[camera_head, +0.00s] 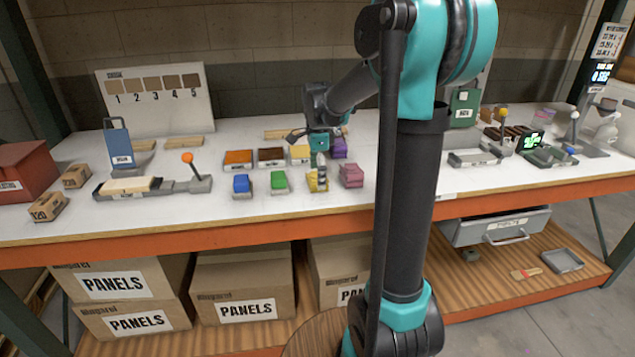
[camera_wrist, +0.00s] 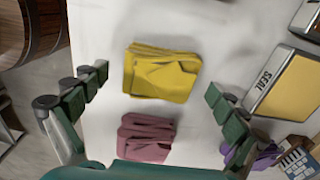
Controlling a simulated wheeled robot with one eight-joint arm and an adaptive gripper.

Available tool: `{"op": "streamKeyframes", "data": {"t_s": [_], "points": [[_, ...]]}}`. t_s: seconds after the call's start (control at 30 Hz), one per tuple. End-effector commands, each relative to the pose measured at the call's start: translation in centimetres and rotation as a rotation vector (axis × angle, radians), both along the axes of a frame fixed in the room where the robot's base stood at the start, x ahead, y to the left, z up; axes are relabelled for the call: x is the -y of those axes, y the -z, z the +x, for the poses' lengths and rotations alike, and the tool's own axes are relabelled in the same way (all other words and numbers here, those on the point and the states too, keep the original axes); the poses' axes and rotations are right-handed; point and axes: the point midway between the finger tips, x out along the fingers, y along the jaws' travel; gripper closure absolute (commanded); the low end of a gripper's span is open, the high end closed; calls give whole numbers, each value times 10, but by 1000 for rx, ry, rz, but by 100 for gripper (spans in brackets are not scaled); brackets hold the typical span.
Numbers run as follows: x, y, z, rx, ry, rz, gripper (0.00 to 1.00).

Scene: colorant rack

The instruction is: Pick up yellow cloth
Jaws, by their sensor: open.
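The folded yellow cloth (camera_wrist: 160,73) lies flat on the white bench top, near the middle of the wrist view. In the head view the yellow cloth (camera_head: 317,182) is in the front row, between the green and pink cloths. My gripper (camera_wrist: 156,82) is open and empty, with its fingers apart on the left and right of the yellow cloth in the wrist view. In the head view my gripper (camera_head: 318,142) is over the bench behind the cloth. Its exact height above the cloth is hard to tell.
A folded pink cloth (camera_wrist: 145,138) lies close beside the yellow one. A purple cloth (camera_wrist: 265,155) is near the right finger, and a yellow-filled tray (camera_wrist: 285,88) is to the right. Blue (camera_head: 241,184) and green (camera_head: 279,182) cloths lie left in the head view.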

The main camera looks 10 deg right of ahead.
Motion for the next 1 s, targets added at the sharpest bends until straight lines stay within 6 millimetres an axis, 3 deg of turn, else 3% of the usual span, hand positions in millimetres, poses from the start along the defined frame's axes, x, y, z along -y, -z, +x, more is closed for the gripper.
{"op": "streamKeyframes", "data": {"t_s": [0.07,0.4,0.77,1.0], "points": [[0,0,0,0,0,0,9],[0,0,0,0,0,0,51],[0,-4,0,0,0,0,52],[0,-32,0,0,0,0,52]]}}
